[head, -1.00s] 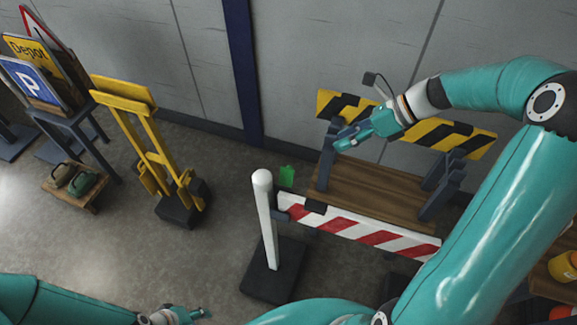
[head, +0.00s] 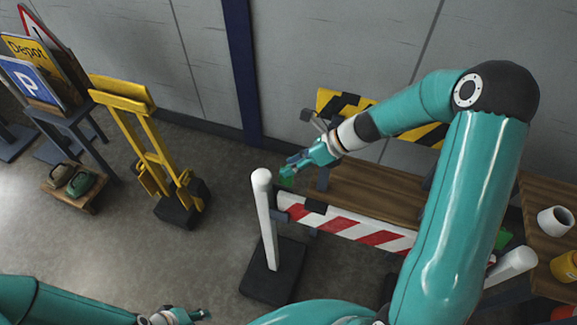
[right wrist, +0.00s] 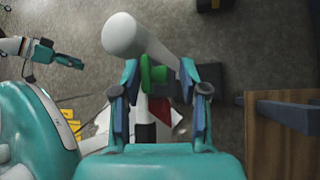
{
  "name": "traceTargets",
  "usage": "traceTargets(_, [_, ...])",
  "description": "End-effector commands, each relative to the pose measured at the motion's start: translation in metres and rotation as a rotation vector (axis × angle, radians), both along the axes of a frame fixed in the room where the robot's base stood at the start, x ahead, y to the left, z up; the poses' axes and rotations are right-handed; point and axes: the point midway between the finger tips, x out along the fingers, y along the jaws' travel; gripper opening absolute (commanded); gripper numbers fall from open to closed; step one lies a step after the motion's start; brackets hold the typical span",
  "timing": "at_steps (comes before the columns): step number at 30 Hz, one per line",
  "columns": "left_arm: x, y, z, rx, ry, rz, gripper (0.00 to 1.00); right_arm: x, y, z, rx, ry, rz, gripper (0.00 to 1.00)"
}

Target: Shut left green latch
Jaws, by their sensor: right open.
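The left green latch (head: 287,178) sits beside the top of the left white post (head: 265,215), at the left end of the red and white barrier board (head: 345,226). My right gripper (head: 290,168) is at the latch and partly hides it. In the right wrist view, the green latch (right wrist: 153,72) lies between the two open fingers (right wrist: 158,80) of my right gripper, close to the white post (right wrist: 135,38). I cannot tell whether a finger touches it. My left gripper (head: 197,314) is at the bottom edge, far from the latch, and small.
A wooden bench (head: 375,190) stands behind the barrier, with a yellow and black board (head: 345,104) at the wall. A yellow trolley (head: 150,140) stands left. A table with a white mug (head: 555,221) is at the right.

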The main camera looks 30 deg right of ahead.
Motion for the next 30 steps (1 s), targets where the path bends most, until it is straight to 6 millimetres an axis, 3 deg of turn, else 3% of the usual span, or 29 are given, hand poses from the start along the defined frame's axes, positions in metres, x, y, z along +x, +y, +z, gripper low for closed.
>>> traceTargets(8, [0.000, 0.000, 0.000, 0.000, 0.000, 0.000, 0.40, 0.001, 0.001, -0.001, 0.000, 0.001, 0.001, 0.44])
traceTargets(16, [0.000, 0.000, 0.000, 0.000, 0.000, 0.000, 0.40, 0.001, 0.000, -0.001, -0.002, -0.001, -0.001, 0.00])
traceTargets(17, [0.000, 0.000, 0.000, 0.000, 0.000, 0.000, 0.40, 0.001, 0.000, -0.001, -0.002, -0.001, -0.001, 0.00])
traceTargets(18, [0.001, 0.003, 0.000, 0.001, -0.001, 0.011, 0.40, 0.000, 0.022, -0.001, 0.000, 0.002, 0.007, 0.00])
traceTargets(21, [0.000, 0.000, -0.001, 0.000, 0.000, 0.000, 0.40, 0.001, 0.006, -0.001, -0.003, -0.002, -0.002, 0.00])
traceTargets(30, [0.000, 0.000, -0.006, 0.000, 0.000, 0.000, 0.40, 0.001, -0.001, -0.001, -0.032, -0.024, -0.004, 0.00])
